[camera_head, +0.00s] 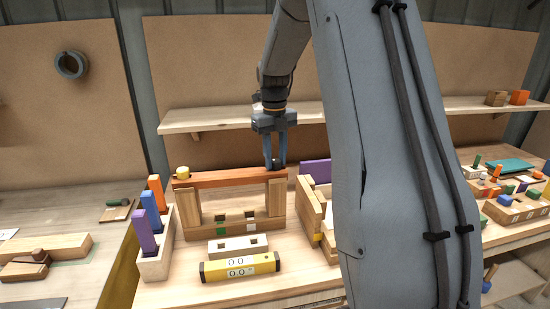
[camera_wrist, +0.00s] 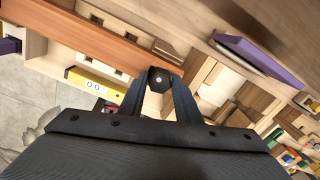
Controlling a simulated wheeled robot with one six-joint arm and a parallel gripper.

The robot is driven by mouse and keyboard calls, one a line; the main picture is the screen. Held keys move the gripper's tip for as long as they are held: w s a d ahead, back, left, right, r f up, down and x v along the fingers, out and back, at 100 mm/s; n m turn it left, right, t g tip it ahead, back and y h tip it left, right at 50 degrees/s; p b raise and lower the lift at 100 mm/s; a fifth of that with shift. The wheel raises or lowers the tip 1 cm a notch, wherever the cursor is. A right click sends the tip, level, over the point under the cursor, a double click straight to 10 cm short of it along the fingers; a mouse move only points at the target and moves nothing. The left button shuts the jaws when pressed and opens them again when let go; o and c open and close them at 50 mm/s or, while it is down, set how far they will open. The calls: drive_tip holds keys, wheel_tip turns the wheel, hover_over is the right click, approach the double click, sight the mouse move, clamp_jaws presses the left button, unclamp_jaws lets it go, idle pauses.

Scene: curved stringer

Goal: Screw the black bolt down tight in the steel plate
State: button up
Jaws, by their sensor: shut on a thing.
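My gripper (camera_head: 275,166) points down at the right end of a reddish-brown beam (camera_head: 225,179). In the wrist view my gripper (camera_wrist: 159,74) is shut on a black six-sided bolt head (camera_wrist: 158,80) with a pale spot at its middle. The beam (camera_wrist: 125,42) runs up to the fingertips there. The bolt's shank is hidden, and I cannot tell how deep it sits. I cannot make out a steel plate under it. In the head view the bolt is hidden between the fingers.
The beam lies across two wooden posts (camera_head: 275,197). A yellow cylinder (camera_head: 183,172) stands on its left end. A purple board (camera_wrist: 258,60) and wooden blocks are close on the right.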

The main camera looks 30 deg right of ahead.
drive_tip(key=shift+a+f+m, duration=0.1)
drive_tip(key=shift+m, duration=0.9)
drive_tip(key=o, duration=1.3)
drive_tip(key=shift+c, duration=0.2)
wheel_tip(320, 180, up, 12)
drive_tip(key=shift+a, duration=0.15)
